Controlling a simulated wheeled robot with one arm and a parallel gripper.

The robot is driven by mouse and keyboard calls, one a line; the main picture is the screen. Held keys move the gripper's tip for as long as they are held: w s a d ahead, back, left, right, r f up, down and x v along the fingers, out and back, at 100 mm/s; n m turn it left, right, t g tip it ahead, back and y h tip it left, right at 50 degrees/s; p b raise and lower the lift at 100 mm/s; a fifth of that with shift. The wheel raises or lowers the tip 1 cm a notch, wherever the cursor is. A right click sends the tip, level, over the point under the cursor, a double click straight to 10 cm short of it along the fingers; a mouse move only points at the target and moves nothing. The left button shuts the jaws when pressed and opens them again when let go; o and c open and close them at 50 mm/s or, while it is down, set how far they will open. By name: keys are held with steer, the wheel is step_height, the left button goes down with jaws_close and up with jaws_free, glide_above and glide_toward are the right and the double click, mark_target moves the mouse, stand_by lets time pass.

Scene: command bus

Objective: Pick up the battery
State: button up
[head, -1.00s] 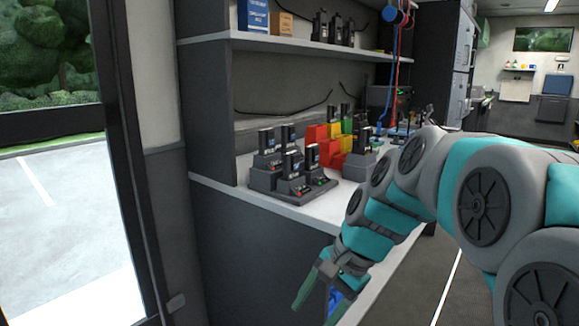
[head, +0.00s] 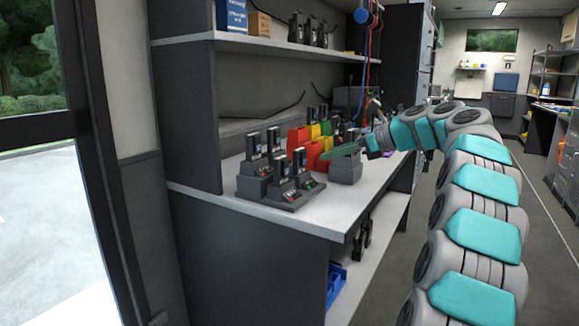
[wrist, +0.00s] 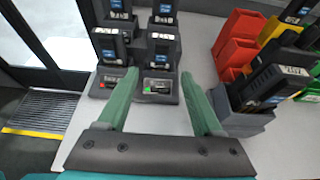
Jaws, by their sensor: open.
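Several black batteries with blue-and-white labels stand upright in a grey charger (head: 292,200) on the white counter. In the wrist view, a front-right battery (wrist: 161,48) stands above a green light, and a front-left battery (wrist: 107,45) above a red light. Two more stand behind them. Another battery (wrist: 272,84) sits in a separate grey dock (wrist: 240,122) at the right. My gripper (wrist: 158,75) is open and empty, its green fingers pointing toward the front row of the charger. In the head view my gripper (head: 338,154) is above the counter, right of the charger.
Red bins (wrist: 238,40) and a yellow bin stand right of the charger. A shelf (head: 280,48) with boxes and black devices hangs above the counter. Bare counter (head: 285,220) lies along the front edge. A blue bin (head: 337,283) is underneath.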

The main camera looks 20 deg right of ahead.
mark_target(305, 161)
steer(key=b+x, duration=0.1)
steer(key=x, duration=0.6)
steer(key=shift+w+a+f, duration=0.1)
steer(key=shift+w+f, duration=0.15)
jaws_close()
stand_by(0.4)
